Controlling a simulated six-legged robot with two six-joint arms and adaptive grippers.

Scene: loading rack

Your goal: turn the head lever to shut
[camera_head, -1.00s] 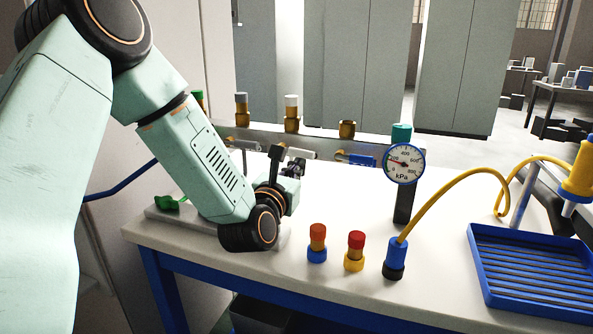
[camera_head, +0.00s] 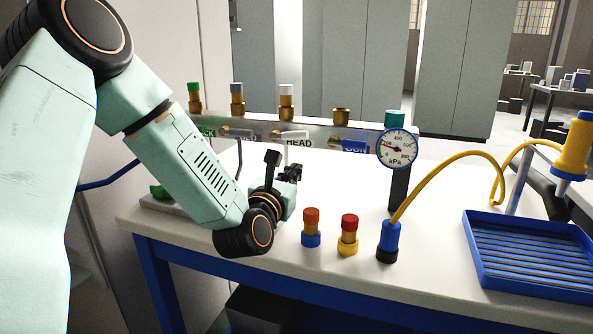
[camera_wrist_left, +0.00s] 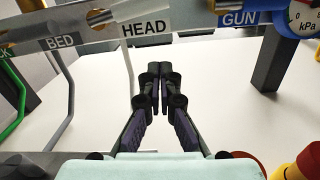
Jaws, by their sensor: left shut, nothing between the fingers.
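The manifold rail (camera_head: 310,131) runs along the back of the bench with labelled valves. The HEAD label (camera_head: 299,143) sits under a pale lever (camera_head: 291,134) that lies roughly along the rail, below a white-capped brass fitting (camera_head: 286,103). My left gripper (camera_head: 292,173) is in front of and below the rail, apart from the lever. Its fingertips (camera_wrist_left: 159,68) are together and empty. My right gripper is out of view.
The BED label (camera_wrist_left: 62,43) is left of HEAD, and the GUN label (camera_wrist_left: 238,18) is right. A pressure gauge (camera_head: 397,148) stands on a dark post. Two capped fittings (camera_head: 311,228) (camera_head: 349,235), a yellow hose (camera_head: 445,168) and a blue tray (camera_head: 530,258) occupy the bench.

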